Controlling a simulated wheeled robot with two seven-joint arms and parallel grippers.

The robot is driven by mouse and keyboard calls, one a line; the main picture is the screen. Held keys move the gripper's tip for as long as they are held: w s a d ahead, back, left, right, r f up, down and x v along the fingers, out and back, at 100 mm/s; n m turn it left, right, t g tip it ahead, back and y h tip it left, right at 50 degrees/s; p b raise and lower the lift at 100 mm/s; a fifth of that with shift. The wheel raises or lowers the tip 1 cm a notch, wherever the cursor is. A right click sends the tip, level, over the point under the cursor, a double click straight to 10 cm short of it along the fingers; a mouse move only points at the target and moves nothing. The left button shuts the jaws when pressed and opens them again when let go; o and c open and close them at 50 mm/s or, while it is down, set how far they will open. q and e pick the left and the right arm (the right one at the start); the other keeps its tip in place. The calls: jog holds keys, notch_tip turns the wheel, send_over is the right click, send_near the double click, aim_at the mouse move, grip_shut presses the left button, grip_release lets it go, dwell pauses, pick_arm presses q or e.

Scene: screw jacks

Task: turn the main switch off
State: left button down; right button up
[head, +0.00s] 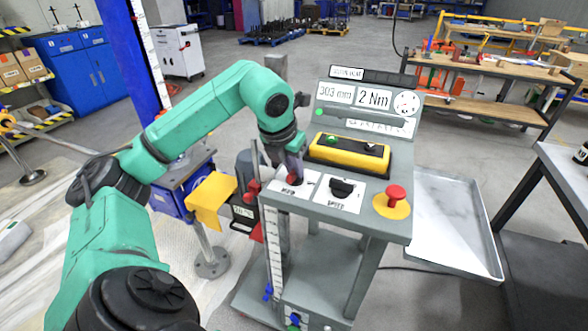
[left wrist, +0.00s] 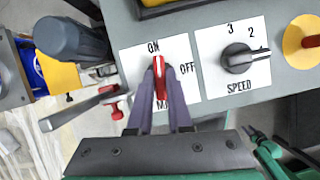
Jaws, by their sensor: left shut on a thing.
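The main switch is a red knob (left wrist: 161,86) with a white line, on a white plate (left wrist: 134,64) marked ON at the top and OFF at the right. The knob points up, close to the ON mark. My left gripper (left wrist: 163,72) is shut on it, one finger on each side. In the head view my left gripper (head: 294,172) reaches down onto the grey control desk (head: 344,215), at its left switch plate (head: 308,185). The fingers hide part of the knob and of the lower label.
Right of the switch are the black SPEED knob (head: 342,188) and a red mushroom button (head: 395,195) on a yellow disc. A yellow box with buttons (head: 350,152) lies behind, below a display panel (head: 372,97). A metal tray (head: 450,220) sits at the right.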

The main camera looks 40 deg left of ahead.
pick_arm(q)
jog(key=shift+a+m+h+b, duration=0.1)
jog(key=shift+m+h+b, duration=0.2)
jog(key=shift+m, duration=0.5)
jog(key=shift+m+h, duration=0.4)
jog(key=shift+m, duration=0.5)
jog(key=shift+a+m+h, duration=0.1)
jog(key=shift+m+h, duration=0.2)
jog(key=shift+m, duration=0.6)
jog(key=shift+r+m+h, duration=0.15)
jog(key=shift+m+h, duration=0.25)
jog(key=shift+m, duration=0.5)
jog(key=m+p, duration=0.2)
jog(key=shift+r+m+g+h, duration=0.15)
jog(key=shift+m+g+h, duration=0.25)
jog(key=m+g+h+p, duration=0.1)
jog(key=m+p, duration=0.2)
jog(key=shift+w+a+p, duration=0.1)
jog(key=shift+w+p, duration=0.05)
jog(key=shift+p, duration=0.25)
jog(key=shift+m+g+h+p, duration=0.3)
jog(key=shift+m+g+p, duration=0.2)
jog(key=shift+m+p, duration=0.95)
jog(key=shift+f+m, duration=0.2)
jog(key=shift+m, duration=0.15)
